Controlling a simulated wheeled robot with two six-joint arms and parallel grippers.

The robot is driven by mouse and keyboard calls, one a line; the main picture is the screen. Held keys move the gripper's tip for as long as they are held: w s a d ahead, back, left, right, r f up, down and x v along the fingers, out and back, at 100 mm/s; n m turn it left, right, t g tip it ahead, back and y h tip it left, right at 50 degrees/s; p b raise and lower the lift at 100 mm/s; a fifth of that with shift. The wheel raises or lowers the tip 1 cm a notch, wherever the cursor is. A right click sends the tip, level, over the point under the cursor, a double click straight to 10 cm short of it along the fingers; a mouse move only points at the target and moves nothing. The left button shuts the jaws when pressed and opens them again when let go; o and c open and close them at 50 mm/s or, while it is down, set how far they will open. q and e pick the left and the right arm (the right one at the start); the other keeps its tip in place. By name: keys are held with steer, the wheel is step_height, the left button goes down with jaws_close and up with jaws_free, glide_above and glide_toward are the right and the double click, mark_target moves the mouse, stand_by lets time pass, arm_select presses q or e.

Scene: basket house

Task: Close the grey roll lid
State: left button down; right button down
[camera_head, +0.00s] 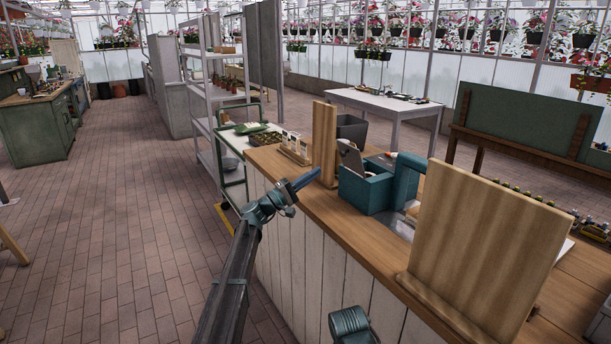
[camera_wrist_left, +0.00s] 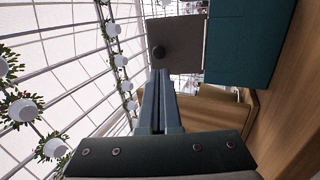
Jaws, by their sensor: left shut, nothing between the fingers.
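A teal box (camera_head: 364,190) stands on the wooden counter. A grey lid (camera_head: 351,159) stands raised and tilted at its top. My left gripper (camera_head: 317,172) is shut and empty, left of the box and lid in the head view. Its fingers (camera_wrist_left: 158,76) point toward the knob in the wrist view; I cannot tell the exact gap.
Upright wooden boards stand on the counter (camera_head: 300,205), one behind my left gripper (camera_head: 325,140) and a large one at the right (camera_head: 485,250). A small card holder (camera_head: 294,150) and a dark grey bin (camera_head: 352,130) are beyond.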

mark_target(341, 155)
arm_select(q)
steer(key=p+x, duration=0.2)
steer(key=x, duration=0.6)
steer(key=shift+d+p, duration=0.1)
steer(key=shift+p, duration=0.2)
steer(key=shift+r, duration=0.1)
